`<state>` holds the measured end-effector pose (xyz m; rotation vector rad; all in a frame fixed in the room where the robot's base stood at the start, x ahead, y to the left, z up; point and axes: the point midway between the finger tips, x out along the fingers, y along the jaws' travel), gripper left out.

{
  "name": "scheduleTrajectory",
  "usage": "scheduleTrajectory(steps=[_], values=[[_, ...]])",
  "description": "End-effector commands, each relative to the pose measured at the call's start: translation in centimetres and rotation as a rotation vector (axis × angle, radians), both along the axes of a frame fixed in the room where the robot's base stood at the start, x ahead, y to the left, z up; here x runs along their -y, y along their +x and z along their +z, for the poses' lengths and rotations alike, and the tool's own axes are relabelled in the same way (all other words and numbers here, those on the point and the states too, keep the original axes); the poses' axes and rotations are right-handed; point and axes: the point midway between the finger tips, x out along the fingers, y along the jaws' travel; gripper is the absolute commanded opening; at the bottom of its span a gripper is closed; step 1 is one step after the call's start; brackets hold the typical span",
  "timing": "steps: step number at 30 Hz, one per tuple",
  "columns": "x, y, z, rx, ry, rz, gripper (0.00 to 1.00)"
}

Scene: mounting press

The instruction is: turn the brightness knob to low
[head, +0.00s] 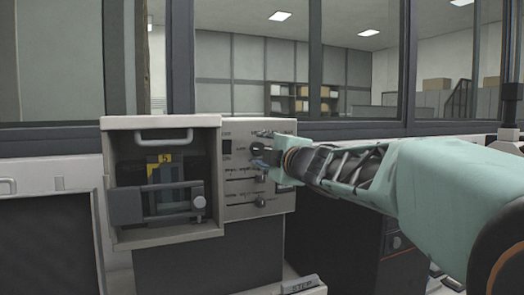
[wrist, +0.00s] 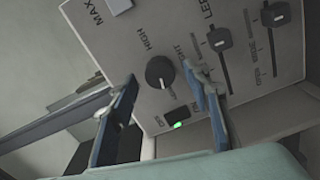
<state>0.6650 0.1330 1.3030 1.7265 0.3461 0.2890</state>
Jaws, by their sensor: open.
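The brightness knob (wrist: 160,72) is a round black dial on the beige panel of the press. A pale pointer mark shows at its lower edge, on the side away from the HIGH label (wrist: 149,42). Small lettering below it is too blurred to read. My gripper (wrist: 160,76) is open, with one blue-grey finger on each side of the knob in the wrist view; I cannot tell whether either finger touches it. In the head view, my gripper (head: 268,152) is at the panel's upper part and partly hides the knob area.
Two slider controls (wrist: 220,40) lie right of the knob in the wrist view. A lit green switch (wrist: 178,124) sits below it, near the fingers. In the head view, the press (head: 162,122) has an open chamber left of the panel (head: 240,212). Windows stand behind.

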Motion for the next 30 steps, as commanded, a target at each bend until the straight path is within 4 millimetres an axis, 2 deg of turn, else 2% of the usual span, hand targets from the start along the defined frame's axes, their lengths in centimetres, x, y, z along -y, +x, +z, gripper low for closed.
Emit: scheduleTrajectory(steps=[8,17,25,26,27,28,30], values=[[-0.1,0.0,1.2,0.002,0.0,0.003,0.44],[-0.1,-0.1,5.1,0.01,0.001,0.002,0.44],[0.1,-0.3,8.1,0.013,0.004,0.0,0.66],[0.2,-0.2,8.4,0.013,0.004,-0.004,0.64],[0.3,-0.2,8.8,0.012,0.003,-0.004,0.52],[0.3,-0.2,9.0,0.012,0.003,-0.004,0.44],[0.2,-0.1,9.3,0.009,0.001,-0.004,0.44]])
